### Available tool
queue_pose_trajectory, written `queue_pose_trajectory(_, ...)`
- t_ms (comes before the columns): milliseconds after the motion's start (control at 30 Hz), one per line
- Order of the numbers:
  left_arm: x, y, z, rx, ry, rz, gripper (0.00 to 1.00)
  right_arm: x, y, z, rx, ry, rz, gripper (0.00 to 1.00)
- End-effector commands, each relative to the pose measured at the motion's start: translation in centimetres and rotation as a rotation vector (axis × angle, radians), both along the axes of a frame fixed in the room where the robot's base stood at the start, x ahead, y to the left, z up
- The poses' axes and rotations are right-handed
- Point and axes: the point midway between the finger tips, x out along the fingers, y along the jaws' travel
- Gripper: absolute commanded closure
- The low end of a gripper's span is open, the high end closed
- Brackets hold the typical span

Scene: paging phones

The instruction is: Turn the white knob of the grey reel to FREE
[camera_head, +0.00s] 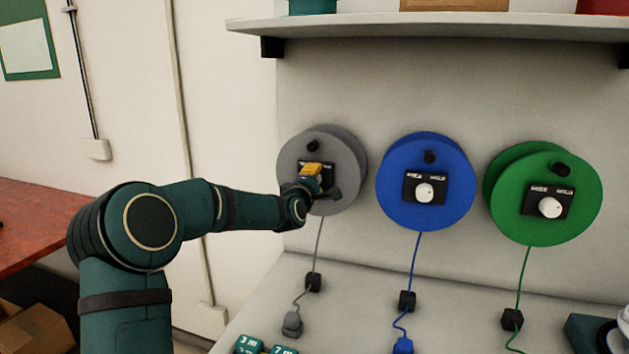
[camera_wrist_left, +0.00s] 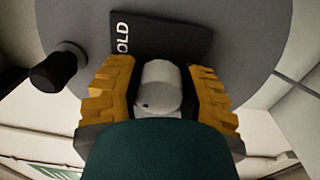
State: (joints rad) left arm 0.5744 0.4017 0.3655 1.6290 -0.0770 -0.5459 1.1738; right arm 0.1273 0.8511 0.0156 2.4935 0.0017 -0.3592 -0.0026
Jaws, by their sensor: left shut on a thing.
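The grey reel (camera_head: 290,158) is the leftmost of three reels on the wall panel. My left gripper (camera_head: 314,178) is at its front and hides its knob in the head view. In the left wrist view, the white knob (camera_wrist_left: 160,88) sits between the yellow fingers of my left gripper (camera_wrist_left: 160,95), which is shut on it. A dark dot shows on the knob's lower left. Behind the knob is the black label plate (camera_wrist_left: 165,35), on which "OLD" can be read; the rest is covered. My right gripper is not in view.
A black crank handle (camera_wrist_left: 55,68) stands out from the grey reel close to one finger. A blue reel (camera_head: 398,165) and a green reel (camera_head: 510,205) hang to the right. A shelf (camera_head: 400,24) runs above. Cords with black blocks hang below.

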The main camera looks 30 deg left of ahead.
Motion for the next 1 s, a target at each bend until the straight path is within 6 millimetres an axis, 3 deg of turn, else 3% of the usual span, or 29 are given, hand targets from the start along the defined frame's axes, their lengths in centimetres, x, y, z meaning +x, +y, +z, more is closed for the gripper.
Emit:
queue_pose_trajectory(100,0.0,0.0,0.3,0.001,-0.006,0.001,0.94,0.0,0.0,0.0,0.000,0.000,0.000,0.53)
queue_pose_trajectory(133,0.0,0.0,0.3,0.001,-0.006,0.000,0.49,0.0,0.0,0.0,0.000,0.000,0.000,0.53)
queue_pose_trajectory(200,0.0,0.0,0.3,0.001,-0.006,0.000,0.26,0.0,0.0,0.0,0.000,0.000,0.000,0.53)
queue_pose_trajectory(667,-0.9,-0.2,0.1,0.003,-0.001,0.000,0.26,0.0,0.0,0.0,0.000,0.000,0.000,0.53)
queue_pose_trajectory(1000,-6.7,-1.6,-0.1,0.004,-0.001,0.001,0.26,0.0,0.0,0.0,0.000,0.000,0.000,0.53)
